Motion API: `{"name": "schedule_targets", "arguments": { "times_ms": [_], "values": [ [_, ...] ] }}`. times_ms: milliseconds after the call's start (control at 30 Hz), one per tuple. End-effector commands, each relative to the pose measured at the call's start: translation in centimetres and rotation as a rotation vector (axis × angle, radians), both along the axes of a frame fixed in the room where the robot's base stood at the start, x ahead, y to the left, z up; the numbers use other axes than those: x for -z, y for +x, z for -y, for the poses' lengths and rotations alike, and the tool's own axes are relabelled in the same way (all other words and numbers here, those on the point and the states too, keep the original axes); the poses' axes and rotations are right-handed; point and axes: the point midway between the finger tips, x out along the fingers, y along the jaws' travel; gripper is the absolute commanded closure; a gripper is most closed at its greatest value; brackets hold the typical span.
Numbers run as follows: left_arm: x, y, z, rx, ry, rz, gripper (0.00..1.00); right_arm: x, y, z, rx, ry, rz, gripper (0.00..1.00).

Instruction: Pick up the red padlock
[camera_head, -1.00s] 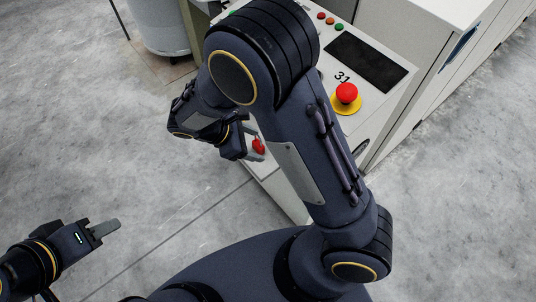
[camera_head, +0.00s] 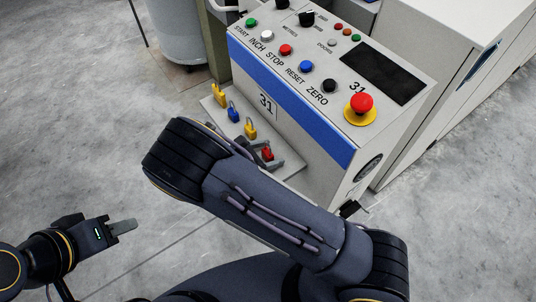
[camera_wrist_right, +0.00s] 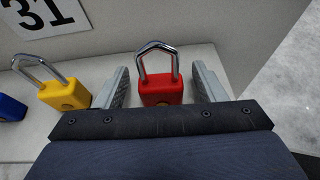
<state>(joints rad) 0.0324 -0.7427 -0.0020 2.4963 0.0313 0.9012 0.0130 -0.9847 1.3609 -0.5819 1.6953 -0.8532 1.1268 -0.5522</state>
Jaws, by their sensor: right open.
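The red padlock (camera_head: 268,154) stands upright on the ledge at the foot of the control panel, at the right end of a row of padlocks. In the right wrist view the red padlock (camera_wrist_right: 161,91) shows its steel shackle on top and sits between the two fingers of my right gripper (camera_wrist_right: 159,76). The fingers are open, one on each side, with a visible gap to the padlock. In the head view my right gripper (camera_head: 264,150) is partly hidden by my arm.
A yellow padlock (camera_wrist_right: 66,95) is just left of my right gripper, with a blue padlock (camera_head: 233,115) and another yellow padlock (camera_head: 219,97) further left. The control panel (camera_head: 310,80) rises behind the ledge (camera_head: 287,169). Open floor lies to the left.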

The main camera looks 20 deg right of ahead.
Motion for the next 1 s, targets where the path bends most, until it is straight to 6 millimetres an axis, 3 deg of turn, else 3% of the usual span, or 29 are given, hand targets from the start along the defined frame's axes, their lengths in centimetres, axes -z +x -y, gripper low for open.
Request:
{"name": "schedule_targets", "arguments": {
  "times_ms": [133, 367, 800, 1000],
  "values": [
    [0.07, 0.0, 0.0, 0.0, 0.0, 0.0, 0.64, 0.54, 0.32, 1.21, 0.002, 0.001, -0.001, 0.36],
    [0.07, 0.0, 0.01, 0.0, 0.0, 0.0, 0.64, 0.56, 0.35, 1.31, 0.001, 0.002, -0.001, 0.36],
    [0.06, 0.0, 0.0, 0.0, 0.0, 0.0, 0.64, 0.53, 0.36, 1.28, 0.001, 0.001, 0.0, 0.9],
    [0.05, 0.0, 0.0, 0.0, 0.0, 0.0, 0.64, 0.45, 0.36, 1.28, 0.002, 0.001, 0.001, 0.91]
  ]
}}
